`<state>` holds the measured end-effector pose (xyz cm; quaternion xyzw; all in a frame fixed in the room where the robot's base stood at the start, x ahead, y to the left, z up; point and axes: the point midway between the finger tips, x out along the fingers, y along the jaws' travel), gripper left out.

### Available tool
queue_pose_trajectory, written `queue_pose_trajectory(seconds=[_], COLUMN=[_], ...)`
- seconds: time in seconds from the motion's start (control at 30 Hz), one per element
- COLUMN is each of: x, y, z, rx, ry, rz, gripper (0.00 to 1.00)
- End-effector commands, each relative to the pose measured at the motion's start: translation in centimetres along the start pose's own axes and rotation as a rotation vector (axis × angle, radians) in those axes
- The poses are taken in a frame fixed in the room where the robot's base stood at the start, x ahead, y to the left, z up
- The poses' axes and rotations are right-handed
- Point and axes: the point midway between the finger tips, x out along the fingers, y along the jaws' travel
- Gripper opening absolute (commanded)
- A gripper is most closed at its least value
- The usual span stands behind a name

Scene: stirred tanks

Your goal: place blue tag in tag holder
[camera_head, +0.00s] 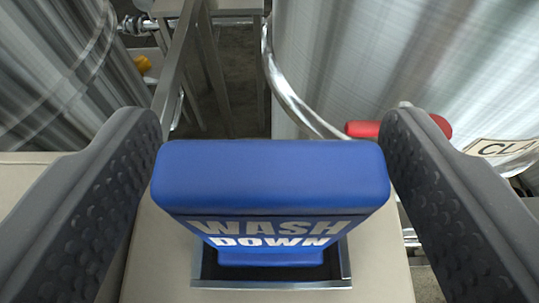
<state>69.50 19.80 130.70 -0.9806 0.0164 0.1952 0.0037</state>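The blue tag (270,178), a thick blue block with "WASH DOWN" in grey and white letters on its face, is in the middle of the view. My gripper (271,135) has one dark studded finger on each side of it, and both fingers press close against the tag's ends. The tag is upright. Its narrower lower part reaches down into the opening of a metal-rimmed tag holder (272,284), with a dark interior showing around it. How deep it sits is hidden by its wide top.
The holder is on a beige surface (160,255). Large brushed-steel tanks stand at the left (45,70) and right (400,55). A red handle (363,129), a curved steel pipe (287,92) and metal frame legs (183,55) are beyond the fingers.

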Motion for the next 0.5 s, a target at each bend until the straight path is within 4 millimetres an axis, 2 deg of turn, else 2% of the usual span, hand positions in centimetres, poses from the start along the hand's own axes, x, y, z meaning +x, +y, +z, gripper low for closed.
queue_pose_trajectory(seconds=[0.27,0.5], x=[-0.3,-3.5], y=[0.0,0.0], z=[-0.4,-0.2], rx=[-0.001,0.000], ry=[0.001,0.001], rz=[0.000,-0.001], gripper=[0.69,0.69])
